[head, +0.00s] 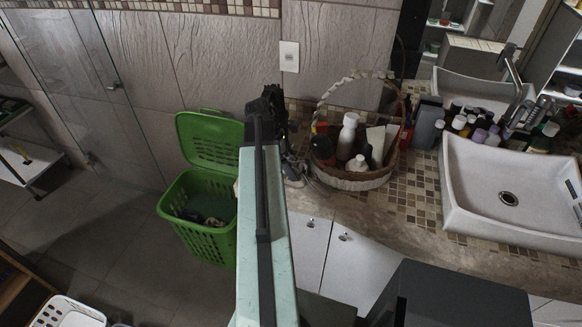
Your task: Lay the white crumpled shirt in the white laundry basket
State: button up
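A white plastic basket (66,312) with slotted walls shows at the bottom left, cut off by the picture's lower edge. I cannot make out the white crumpled shirt for sure. A small pale patch (237,187) shows at the left edge of my arm, mostly hidden behind it, and I cannot tell what it is. My dark gripper (271,103) is at the far end of my raised arm, in front of the tiled wall and left of the counter. Its fingers are too dark and small to tell their state or whether they hold anything.
A green basket (178,208) with its lid raised stands left of my arm, dark items inside. The counter (408,205) on the right bears a wicker basket (349,181) of bottles, a sink (480,205) and several toiletries. A glass panel (85,80) stands at left.

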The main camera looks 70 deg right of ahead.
jog(key=c, duration=1.4)
jog(key=shift+r, duration=0.1)
notch_tip(320, 180, up, 28)
jog(key=p, duration=2.8)
